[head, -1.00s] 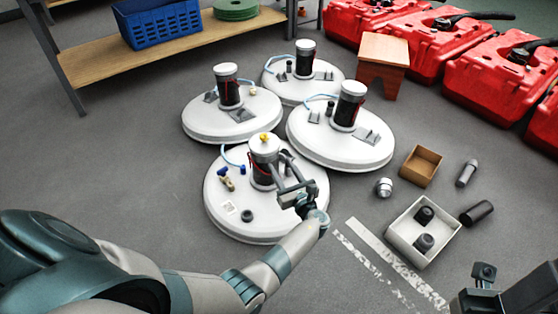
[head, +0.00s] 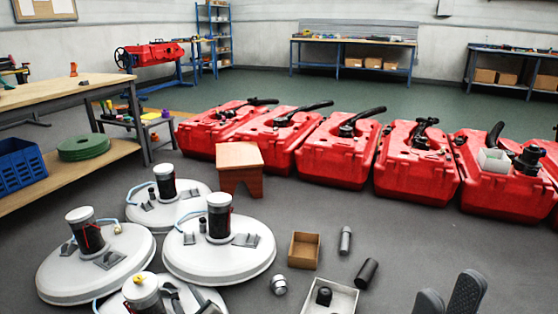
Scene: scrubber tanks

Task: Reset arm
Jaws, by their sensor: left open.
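Three more white lids stand behind: left (head: 95,270), back (head: 168,212) and middle (head: 220,258). A wooden stool (head: 239,165), a brown box (head: 304,250), a white box (head: 330,297) and loose cylinders lie to their right. Red machines (head: 338,150) line the back.

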